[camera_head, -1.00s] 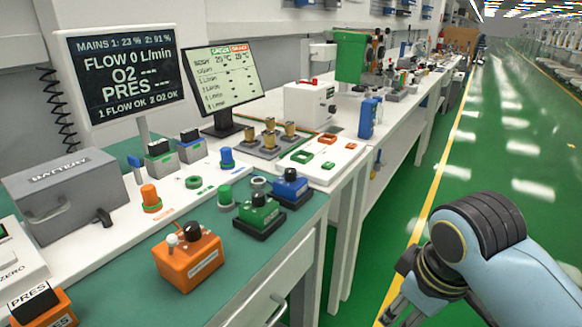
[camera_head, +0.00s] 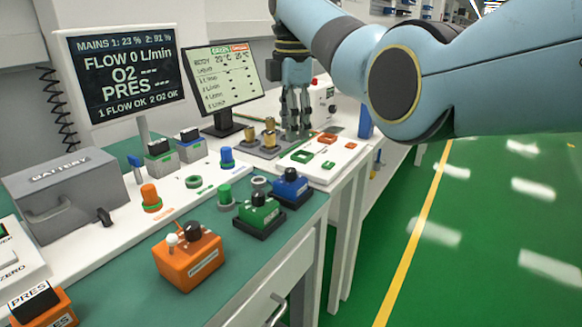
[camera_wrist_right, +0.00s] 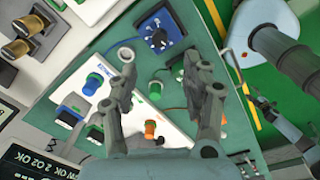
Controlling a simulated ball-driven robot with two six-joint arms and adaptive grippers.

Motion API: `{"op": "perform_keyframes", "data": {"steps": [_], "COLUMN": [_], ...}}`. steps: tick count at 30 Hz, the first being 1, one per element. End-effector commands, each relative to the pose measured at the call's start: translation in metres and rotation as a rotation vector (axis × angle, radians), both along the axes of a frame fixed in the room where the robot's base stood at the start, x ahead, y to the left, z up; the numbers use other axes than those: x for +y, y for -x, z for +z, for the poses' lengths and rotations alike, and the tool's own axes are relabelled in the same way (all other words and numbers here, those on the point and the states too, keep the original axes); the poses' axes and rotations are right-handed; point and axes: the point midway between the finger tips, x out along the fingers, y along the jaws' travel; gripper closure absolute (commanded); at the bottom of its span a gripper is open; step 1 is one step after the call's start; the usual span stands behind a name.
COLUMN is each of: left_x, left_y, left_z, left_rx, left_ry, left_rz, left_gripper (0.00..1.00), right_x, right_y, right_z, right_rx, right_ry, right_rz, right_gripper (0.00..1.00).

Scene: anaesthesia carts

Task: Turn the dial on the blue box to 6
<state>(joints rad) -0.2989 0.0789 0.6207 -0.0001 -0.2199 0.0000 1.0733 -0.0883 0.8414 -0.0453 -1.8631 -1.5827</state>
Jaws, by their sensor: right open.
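The blue box (camera_head: 291,188) sits on the green mat at the right end of the near bench, with a black dial on top. It also shows near the top of the right wrist view (camera_wrist_right: 161,35), where its blue top has white scale marks around the black dial. The marks are too small to read the setting. My right gripper (camera_head: 296,130) points down with its fingers apart and empty, above and beyond the blue box in the head view. In the wrist view its open fingers (camera_wrist_right: 170,75) are apart from the box. My left gripper is not in view.
A green box (camera_head: 257,218) stands close beside the blue box, and an orange box (camera_head: 188,262) is nearer. Brass knobs (camera_head: 270,135) and a white panel (camera_head: 318,160) lie near my right gripper. Two screens (camera_head: 125,75) stand behind. The green floor at right is clear.

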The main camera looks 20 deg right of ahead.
Motion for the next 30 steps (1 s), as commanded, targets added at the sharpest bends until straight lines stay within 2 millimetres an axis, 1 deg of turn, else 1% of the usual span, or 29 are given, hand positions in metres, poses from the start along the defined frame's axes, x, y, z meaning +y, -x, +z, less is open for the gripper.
{"op": "perform_keyframes", "data": {"steps": [5, 9, 12, 15, 18, 21, 28, 29, 30], "left_x": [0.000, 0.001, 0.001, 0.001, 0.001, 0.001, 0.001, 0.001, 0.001], "left_y": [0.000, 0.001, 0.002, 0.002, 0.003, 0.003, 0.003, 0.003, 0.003], "left_z": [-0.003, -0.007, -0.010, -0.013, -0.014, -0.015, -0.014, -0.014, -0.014], "left_rx": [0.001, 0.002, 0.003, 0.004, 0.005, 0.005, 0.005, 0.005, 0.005], "left_ry": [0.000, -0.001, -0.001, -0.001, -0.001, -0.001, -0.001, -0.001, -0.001], "left_rz": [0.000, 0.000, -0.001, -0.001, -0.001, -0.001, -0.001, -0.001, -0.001], "left_gripper": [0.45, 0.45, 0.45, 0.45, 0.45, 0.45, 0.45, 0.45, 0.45], "right_x": [0.000, 0.000, 0.000, 0.000, 0.000, 0.000, 0.000, 0.000, 0.000], "right_y": [0.000, -0.001, -0.002, -0.002, -0.003, -0.003, -0.003, -0.003, -0.003], "right_z": [-0.031, -0.060, -0.078, -0.092, -0.100, -0.103, -0.103, -0.103, -0.103], "right_rx": [0.005, 0.004, 0.004, 0.002, 0.002, -0.001, -0.001, -0.001, -0.001], "right_ry": [0.000, 0.000, 0.000, 0.000, 0.000, 0.000, 0.000, 0.000, 0.000], "right_rz": [0.002, 0.001, 0.000, 0.000, -0.001, -0.001, -0.001, -0.001, -0.001], "right_gripper": [0.52, 0.52, 0.52, 0.52, 0.52, 0.52, 0.52, 0.54, 0.60]}}
